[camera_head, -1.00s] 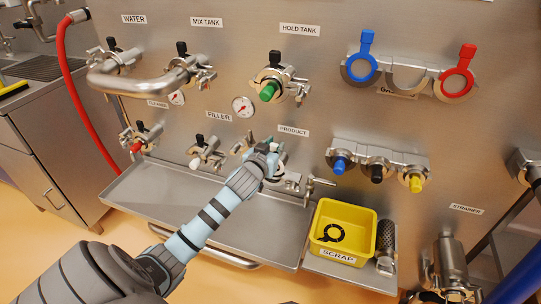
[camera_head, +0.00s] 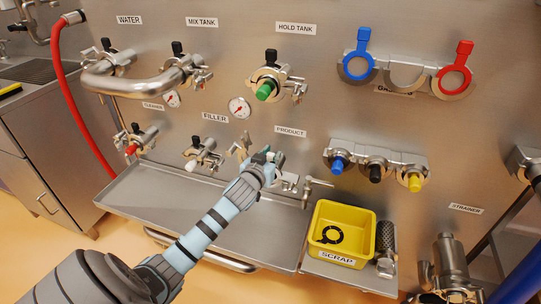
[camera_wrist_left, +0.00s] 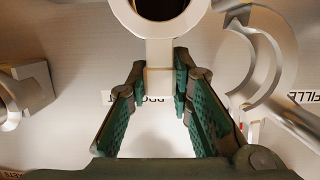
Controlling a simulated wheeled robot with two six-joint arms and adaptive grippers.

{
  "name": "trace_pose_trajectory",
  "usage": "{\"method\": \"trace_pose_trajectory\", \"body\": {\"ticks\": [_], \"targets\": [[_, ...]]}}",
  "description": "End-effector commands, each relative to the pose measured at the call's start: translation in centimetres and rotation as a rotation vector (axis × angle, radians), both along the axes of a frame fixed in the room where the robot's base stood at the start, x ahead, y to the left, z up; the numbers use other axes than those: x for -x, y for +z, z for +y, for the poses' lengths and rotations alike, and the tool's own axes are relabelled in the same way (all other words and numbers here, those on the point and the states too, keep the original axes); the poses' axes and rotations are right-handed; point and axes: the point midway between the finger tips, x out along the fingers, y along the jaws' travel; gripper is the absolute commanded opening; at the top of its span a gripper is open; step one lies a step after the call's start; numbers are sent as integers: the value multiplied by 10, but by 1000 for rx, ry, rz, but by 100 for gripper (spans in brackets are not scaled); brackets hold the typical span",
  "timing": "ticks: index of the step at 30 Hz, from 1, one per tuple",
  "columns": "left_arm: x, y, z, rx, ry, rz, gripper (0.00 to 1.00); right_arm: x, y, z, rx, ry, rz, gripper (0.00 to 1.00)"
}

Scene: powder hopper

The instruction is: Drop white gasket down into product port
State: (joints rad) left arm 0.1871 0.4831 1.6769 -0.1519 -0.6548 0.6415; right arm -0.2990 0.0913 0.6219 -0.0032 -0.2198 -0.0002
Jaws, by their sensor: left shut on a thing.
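My left gripper (camera_head: 268,158) is at the product port, just below the PRODUCT label (camera_head: 291,131), and hides most of the port in the head view. In the left wrist view its two green fingers (camera_wrist_left: 160,92) are shut on the pale tab of the white gasket (camera_wrist_left: 160,82). The gasket's ring extends from the tab at the top of that view, around a dark opening. I cannot tell whether the ring touches the port face. An open metal clamp (camera_wrist_left: 262,60) hangs beside it. My right gripper is not in view.
A rack holds a blue gasket (camera_head: 357,62) and a red gasket (camera_head: 455,75), with a bare slot between. A yellow scrap bin (camera_head: 368,218) holds a black gasket (camera_head: 331,234). A steel tray (camera_head: 150,197) lies below the ports. A valve handle (camera_head: 318,182) sticks out right of the gripper.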

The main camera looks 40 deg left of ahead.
Motion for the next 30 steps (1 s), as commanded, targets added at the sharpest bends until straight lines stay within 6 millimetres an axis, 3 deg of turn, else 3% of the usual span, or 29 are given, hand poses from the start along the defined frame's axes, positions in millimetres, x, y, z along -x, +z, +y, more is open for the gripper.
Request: {"method": "trace_pose_trajectory", "body": {"ticks": [3,4,8,14,17,20,30], "targets": [[0,-3,0,0,0,1,2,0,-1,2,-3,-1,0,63],[0,-3,0,0,0,1,23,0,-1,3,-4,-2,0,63],[0,-3,0,0,0,1,44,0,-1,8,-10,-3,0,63],[0,-2,0,0,0,0,44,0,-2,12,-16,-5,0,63],[1,-2,0,0,0,0,44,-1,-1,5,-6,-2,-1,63],[11,0,-4,-1,-1,0,44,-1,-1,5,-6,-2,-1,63],[90,21,-32,-3,-3,2,44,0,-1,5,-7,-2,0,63]]}}
